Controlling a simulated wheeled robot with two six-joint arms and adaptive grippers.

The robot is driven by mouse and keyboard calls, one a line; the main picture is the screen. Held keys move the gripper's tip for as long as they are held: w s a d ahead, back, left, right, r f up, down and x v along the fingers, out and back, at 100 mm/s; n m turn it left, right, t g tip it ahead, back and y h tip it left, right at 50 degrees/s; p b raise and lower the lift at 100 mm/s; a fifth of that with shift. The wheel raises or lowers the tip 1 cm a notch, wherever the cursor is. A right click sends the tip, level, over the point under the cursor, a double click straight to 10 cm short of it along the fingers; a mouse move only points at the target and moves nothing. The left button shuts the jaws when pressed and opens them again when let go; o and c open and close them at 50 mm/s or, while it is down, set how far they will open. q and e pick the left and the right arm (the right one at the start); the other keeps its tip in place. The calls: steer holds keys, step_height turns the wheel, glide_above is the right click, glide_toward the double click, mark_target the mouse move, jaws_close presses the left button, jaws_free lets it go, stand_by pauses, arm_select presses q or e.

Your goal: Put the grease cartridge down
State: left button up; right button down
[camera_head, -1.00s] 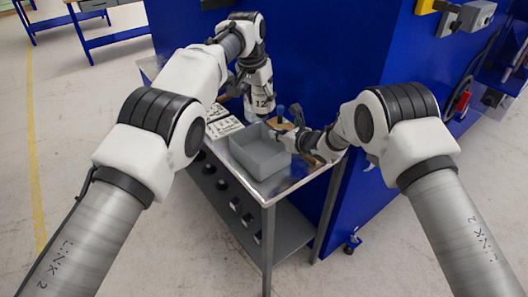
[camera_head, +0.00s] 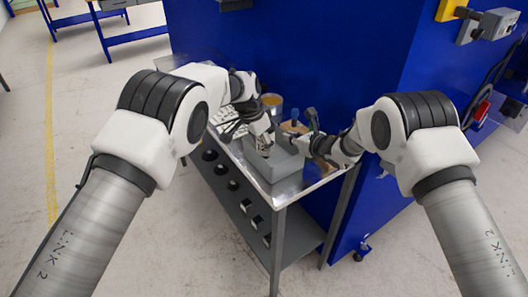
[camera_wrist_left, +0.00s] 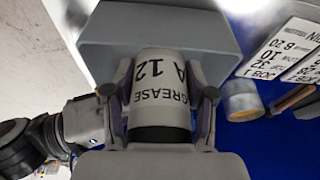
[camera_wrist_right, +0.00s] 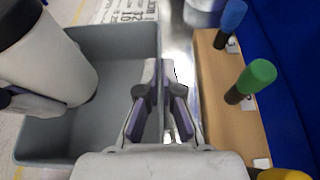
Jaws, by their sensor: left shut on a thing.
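My left gripper (camera_wrist_left: 160,100) is shut on the grease cartridge (camera_wrist_left: 160,88), a white cylinder with dark ends marked "GREASE A 12". The cartridge (camera_head: 264,146) is tilted, with its lower end inside the opening of the grey bin (camera_head: 277,168). The right wrist view shows the cartridge (camera_wrist_right: 50,60) slanting into the bin (camera_wrist_right: 115,50), its far end near the bin floor; I cannot tell whether it touches. My right gripper (camera_wrist_right: 160,90) is at the bin's right wall, its fingers close together with a narrow gap. Whether they pinch the rim is unclear.
The bin stands on a metal cart (camera_head: 310,184). Right of it is a tan block holding blue (camera_wrist_right: 232,15) and green (camera_wrist_right: 257,76) handled tools. A metal cup (camera_wrist_left: 243,100) and a printed label board (camera_wrist_left: 295,50) are behind. A blue cabinet wall (camera_head: 290,50) borders the cart.

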mark_target(263, 151)
arm_select(q)
steer(key=shift+f, duration=1.65)
steer(key=o, duration=1.5)
steer(key=shift+r, duration=0.1)
steer(key=v, duration=1.2)
steer(key=shift+s, duration=0.1)
